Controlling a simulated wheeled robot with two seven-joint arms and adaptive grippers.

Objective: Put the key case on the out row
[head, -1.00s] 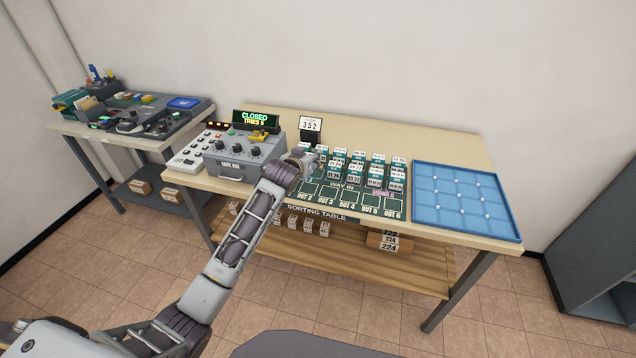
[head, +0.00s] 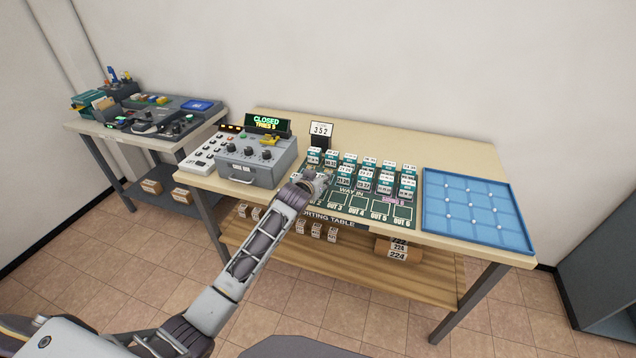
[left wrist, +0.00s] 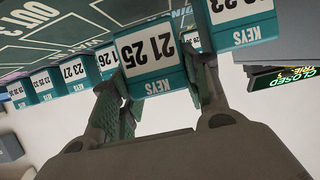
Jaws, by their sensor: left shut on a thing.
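My left gripper (head: 318,183) is over the left part of the sorting table's green board, near its front row. In the left wrist view its fingers (left wrist: 160,88) are shut on a key case (left wrist: 150,62), a white and teal block marked KEYS with upside-down digits that read 21 25. I cannot tell whether it touches the board. In the head view the gripper hides this case. The out row (head: 370,208) is the line of marked squares along the board's front; OUT 3 to OUT 6 show, and my arm covers the left end. My right gripper is not in view.
Several other key cases (head: 384,183) stand in rows behind the out row. One more case (left wrist: 240,22) is close beside the held one. A grey control box (head: 258,160) stands left, a 352 sign (head: 321,130) behind, a blue tray (head: 478,240) right.

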